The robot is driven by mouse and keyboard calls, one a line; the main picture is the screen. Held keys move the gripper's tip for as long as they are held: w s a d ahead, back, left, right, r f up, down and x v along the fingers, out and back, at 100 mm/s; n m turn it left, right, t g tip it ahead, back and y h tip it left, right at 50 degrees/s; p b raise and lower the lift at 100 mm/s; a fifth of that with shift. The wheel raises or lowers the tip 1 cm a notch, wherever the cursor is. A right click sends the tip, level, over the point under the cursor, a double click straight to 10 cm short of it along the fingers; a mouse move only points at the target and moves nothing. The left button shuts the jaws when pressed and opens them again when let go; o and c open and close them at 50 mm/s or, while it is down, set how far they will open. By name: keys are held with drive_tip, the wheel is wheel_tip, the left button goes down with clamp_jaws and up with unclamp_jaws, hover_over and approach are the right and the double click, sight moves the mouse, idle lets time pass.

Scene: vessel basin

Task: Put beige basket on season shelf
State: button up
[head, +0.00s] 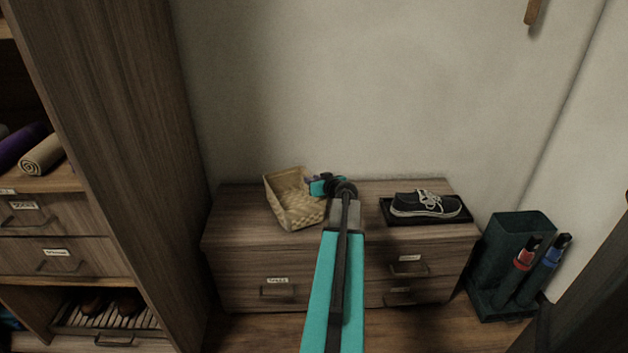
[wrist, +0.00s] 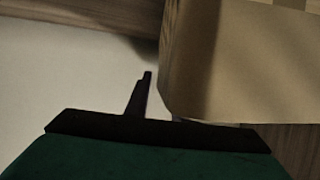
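The beige basket (head: 298,211) is a woven, open-topped box on the left half of the low wooden dresser's top (head: 240,207). Its wall fills the upper right of the wrist view (wrist: 245,65). My gripper (head: 312,184) is at the basket's right side, close to its rim. In the wrist view one dark finger shows left of the basket wall, and the other is mostly hidden by the basket. I cannot tell whether the fingers touch it or how far apart they are. No shelf label reads clearly as season; a tall wooden cabinet (head: 110,130) with shelves stands at left.
A dark sneaker (head: 424,204) sits on a black tray (head: 388,213) on the dresser's right. A dark green bin (head: 497,252) with umbrellas stands on the floor at right. The cabinet holds rolled mats (head: 42,155), labelled drawers (head: 55,257) and a low slatted rack (head: 108,317).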

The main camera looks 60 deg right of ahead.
drive_tip(key=v, duration=1.2)
drive_tip(key=shift+o, duration=0.7)
drive_tip(key=shift+r, duration=0.1)
drive_tip(key=shift+s, duration=0.1)
